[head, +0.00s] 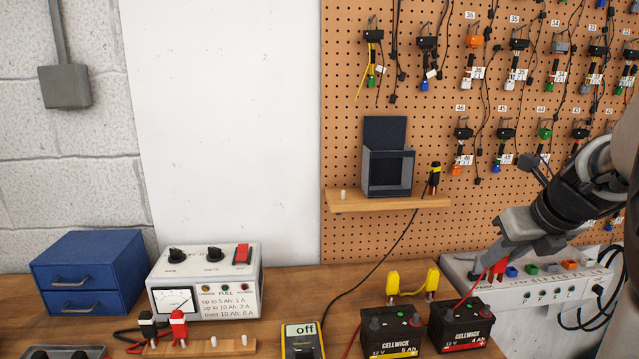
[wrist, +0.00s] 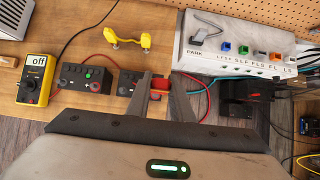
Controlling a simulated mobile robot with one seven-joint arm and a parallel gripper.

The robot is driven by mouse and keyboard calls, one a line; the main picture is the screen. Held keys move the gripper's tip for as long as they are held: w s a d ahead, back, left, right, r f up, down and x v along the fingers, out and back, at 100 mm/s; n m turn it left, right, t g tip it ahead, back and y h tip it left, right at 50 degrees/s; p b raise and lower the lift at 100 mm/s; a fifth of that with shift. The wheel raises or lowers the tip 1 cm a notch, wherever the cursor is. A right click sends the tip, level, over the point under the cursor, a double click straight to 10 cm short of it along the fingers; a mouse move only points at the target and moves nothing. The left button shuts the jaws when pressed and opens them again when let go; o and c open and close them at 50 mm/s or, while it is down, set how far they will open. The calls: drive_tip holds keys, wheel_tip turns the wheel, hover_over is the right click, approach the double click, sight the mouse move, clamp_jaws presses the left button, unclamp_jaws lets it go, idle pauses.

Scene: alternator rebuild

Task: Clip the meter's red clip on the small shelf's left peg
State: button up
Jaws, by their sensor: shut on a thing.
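My gripper (head: 492,252) is at the right in the head view, above the front of a pale panel box, and is shut on a red clip (head: 497,268). The red clip also shows between the fingers in the wrist view (wrist: 161,83). A red lead runs from it behind the batteries. The small shelf (head: 390,203) is on the pegboard, left of and above my gripper. Its left peg (head: 343,195) is pale and bare. The yellow meter (head: 299,341) reads "off".
Two black batteries (head: 390,334) and a yellow-handled part (head: 411,283) are on the bench below the shelf. A dark open box (head: 387,172) stands mid-shelf. A white charger (head: 205,283) and blue drawers (head: 88,273) are at left; harnesses hang upper right.

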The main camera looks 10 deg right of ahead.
wheel_tip(320, 180, up, 17)
drive_tip(key=p, duration=1.7)
drive_tip(key=n+g+y+p, duration=0.1)
drive_tip(key=n+y+p, duration=0.25)
drive_tip(key=n, duration=0.25)
hover_over(339, 200)
drive_tip(key=d, duration=0.1)
drive_tip(key=f, duration=0.3)
drive_tip(key=f+b, duration=0.1)
drive_tip(key=f, duration=0.1)
drive_tip(key=shift+w, duration=0.25)
drive_tip(key=shift+f, duration=0.55)
drive_tip(key=shift+f+b, duration=0.2)
drive_tip(key=shift+b, duration=0.15)
drive_tip(key=shift+f+b, duration=0.45)
drive_tip(key=shift+f, duration=0.6)
